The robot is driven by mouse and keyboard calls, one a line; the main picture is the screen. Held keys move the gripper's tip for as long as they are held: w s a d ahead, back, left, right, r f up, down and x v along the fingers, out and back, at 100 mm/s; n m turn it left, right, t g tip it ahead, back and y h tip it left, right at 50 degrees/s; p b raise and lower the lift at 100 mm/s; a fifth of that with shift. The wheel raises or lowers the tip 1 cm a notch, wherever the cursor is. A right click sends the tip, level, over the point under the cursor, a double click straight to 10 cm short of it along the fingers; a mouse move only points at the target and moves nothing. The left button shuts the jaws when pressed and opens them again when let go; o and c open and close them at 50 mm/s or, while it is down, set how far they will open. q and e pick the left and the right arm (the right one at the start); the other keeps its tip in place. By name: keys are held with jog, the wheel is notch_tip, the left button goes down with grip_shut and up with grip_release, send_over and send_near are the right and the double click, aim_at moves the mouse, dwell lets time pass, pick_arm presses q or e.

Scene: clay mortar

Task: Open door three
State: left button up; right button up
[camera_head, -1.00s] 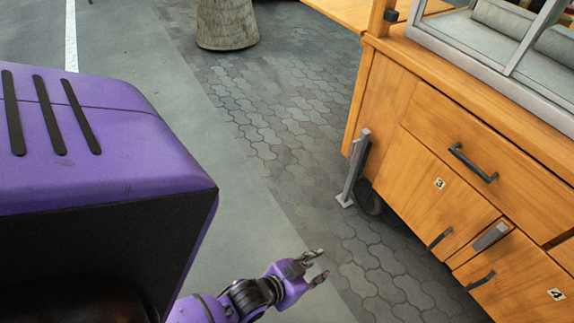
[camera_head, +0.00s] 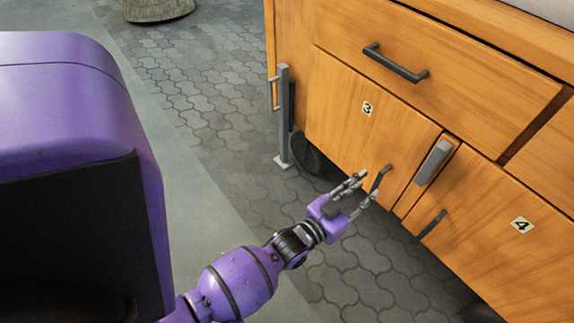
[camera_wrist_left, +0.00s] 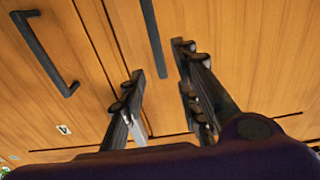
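Door three (camera_head: 345,130) is a wooden cabinet door with a "3" label, and it is closed. Its dark bar handle (camera_head: 380,178) is near the door's right edge. My left gripper (camera_head: 367,188) is open and empty, with its fingertips close in front of this handle. In the left wrist view, which looks upside down, the handle (camera_wrist_left: 153,38) lies beyond the gap between the spread fingers (camera_wrist_left: 158,72). I cannot tell whether a finger touches it. My right gripper is not in view.
A grey latch-like block (camera_head: 432,163) sits on the strip right of door three. Door four (camera_head: 485,240) has its own handle (camera_head: 432,224). A drawer (camera_head: 450,85) with a dark handle is above. A grey post (camera_head: 284,115) stands at the cabinet's left corner. Paved floor (camera_head: 215,110) is open at left.

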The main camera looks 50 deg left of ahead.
aim_at(378, 179)
pick_arm(q)
jog(key=w+b, duration=0.1)
jog(key=w, duration=0.4)
jog(key=shift+w+d+f+b, duration=0.1)
jog(key=shift+w+f+b, duration=0.1)
jog(key=shift+b, duration=0.2)
jog(key=shift+w+r, duration=0.1)
jog(key=shift+w, duration=0.45)
grip_shut()
